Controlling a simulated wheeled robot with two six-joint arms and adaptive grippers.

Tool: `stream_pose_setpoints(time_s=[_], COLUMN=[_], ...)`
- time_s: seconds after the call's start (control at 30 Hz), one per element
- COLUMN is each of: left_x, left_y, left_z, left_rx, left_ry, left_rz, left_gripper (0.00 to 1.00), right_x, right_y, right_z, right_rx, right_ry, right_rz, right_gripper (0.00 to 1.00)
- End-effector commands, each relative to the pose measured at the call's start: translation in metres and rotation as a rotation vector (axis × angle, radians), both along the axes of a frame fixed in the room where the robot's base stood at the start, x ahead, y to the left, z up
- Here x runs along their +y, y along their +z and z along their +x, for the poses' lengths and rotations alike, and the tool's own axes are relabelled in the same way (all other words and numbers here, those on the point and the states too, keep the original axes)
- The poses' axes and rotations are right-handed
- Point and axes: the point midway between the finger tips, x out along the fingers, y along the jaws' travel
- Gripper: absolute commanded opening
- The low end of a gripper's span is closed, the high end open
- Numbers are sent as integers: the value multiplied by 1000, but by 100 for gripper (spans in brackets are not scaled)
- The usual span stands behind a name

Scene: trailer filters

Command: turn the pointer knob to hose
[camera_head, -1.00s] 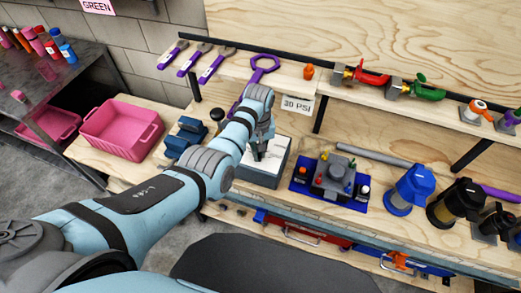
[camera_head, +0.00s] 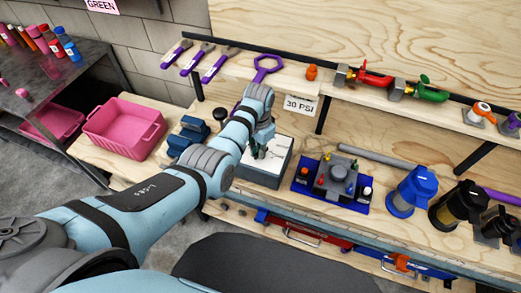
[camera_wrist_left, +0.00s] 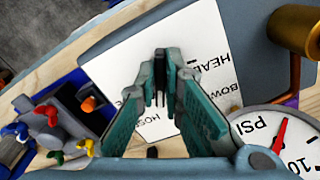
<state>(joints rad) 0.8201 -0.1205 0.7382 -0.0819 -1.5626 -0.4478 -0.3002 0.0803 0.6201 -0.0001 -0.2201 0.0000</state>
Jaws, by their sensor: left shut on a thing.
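A grey box (camera_head: 258,179) with a white top plate stands on the bench. In the left wrist view the white plate (camera_wrist_left: 118,72) carries words reading HEAD, BOW and HOS, partly covered. My left gripper (camera_head: 258,150) points down onto this plate. In the left wrist view my left gripper (camera_wrist_left: 160,92) has its teal fingers close together over the middle of the plate, shut on the pointer knob, which they almost wholly hide. I cannot tell which word the knob points to. My right gripper is in no view.
A pressure gauge (camera_wrist_left: 262,140) with a red needle and a copper-coloured post (camera_wrist_left: 294,68) stand close beside the plate. A blue tray (camera_head: 310,197) with a grey fixture sits to the right. Blue blocks (camera_head: 185,142) and a pink bin (camera_head: 125,128) are to the left.

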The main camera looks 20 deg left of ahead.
Motion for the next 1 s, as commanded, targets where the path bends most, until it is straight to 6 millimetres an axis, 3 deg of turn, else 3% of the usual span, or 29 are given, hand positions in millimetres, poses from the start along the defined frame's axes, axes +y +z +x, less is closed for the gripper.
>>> stream_pose_setpoints(time_s=[0.4,0.93,1.0], left_x=[1,2,2], left_y=[1,1,1], left_z=[2,3,3], left_rx=[-5,-5,-5], left_ry=[-199,-226,-226], left_rz=[0,0,0], left_gripper=[0,0,18], right_x=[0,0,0], right_y=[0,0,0], right_z=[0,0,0], right_rx=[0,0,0], right_ry=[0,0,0], right_rz=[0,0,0], right_gripper=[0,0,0])
